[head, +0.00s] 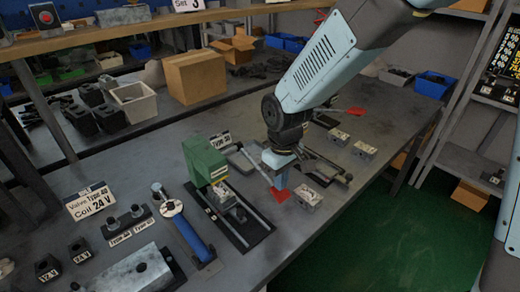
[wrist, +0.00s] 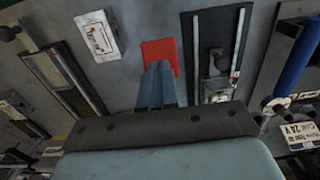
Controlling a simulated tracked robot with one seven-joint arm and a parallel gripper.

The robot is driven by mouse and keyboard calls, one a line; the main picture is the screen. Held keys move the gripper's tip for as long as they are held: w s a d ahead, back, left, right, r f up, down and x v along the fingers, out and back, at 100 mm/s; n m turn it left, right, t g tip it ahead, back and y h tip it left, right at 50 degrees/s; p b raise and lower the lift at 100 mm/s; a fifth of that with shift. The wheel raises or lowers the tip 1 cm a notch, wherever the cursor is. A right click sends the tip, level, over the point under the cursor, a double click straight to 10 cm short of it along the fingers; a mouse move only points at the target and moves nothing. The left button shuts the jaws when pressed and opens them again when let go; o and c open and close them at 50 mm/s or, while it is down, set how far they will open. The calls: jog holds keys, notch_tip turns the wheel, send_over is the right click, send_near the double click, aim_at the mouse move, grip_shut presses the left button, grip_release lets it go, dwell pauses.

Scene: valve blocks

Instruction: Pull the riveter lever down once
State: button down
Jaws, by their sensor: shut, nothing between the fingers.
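A green-headed press (head: 205,160) stands on a dark base plate (head: 248,238) at the middle of the bench; I take it as the riveter. A slim pale bar (head: 252,167) slants beside its right side, partly near my gripper; I cannot tell for sure that it is the lever. My gripper (head: 279,170) points down just right of the press, above a red pad (head: 281,195). In the wrist view my gripper (wrist: 158,68) is shut and empty, its tips over the red pad (wrist: 160,53). The press head is hidden there.
A tool with a blue handle (head: 190,237) lies left of the press and shows right in the wrist view (wrist: 298,60). A pale block (head: 308,199) lies right of the pad. A dark railed fixture (head: 327,170) lies behind it. A label card (head: 91,202) stands left.

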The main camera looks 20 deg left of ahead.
notch_tip(320, 180, up, 15)
jog(key=shift+r, duration=0.2)
dwell(1.2)
dwell(0.4)
